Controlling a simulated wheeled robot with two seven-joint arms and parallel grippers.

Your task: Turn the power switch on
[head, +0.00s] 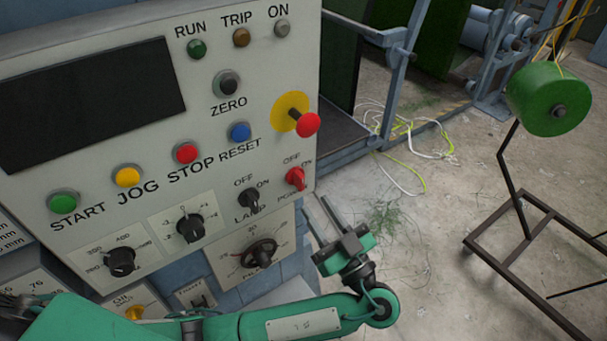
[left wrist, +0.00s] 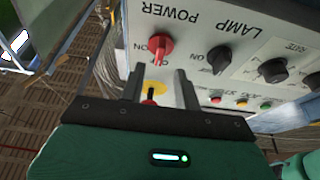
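The red power switch (head: 295,178) is at the lower right of the grey control panel (head: 228,128), with OFF and ON printed above it. In the left wrist view the switch (left wrist: 159,46) appears upside down, and its handle seems to point toward OFF. My left gripper (head: 315,203) is open and empty, just below and right of the switch in the head view. In the left wrist view its two fingers (left wrist: 160,70) are apart, with the switch just past their tips, roughly centred between them. No contact shows. My right gripper is not in view.
The black lamp switch (head: 250,199) is close to the left of the power switch. The red emergency stop button (head: 307,124) on its yellow base sticks out above it. A green reel (head: 549,99) on a dark stand is at the right. Loose cables lie on the open floor.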

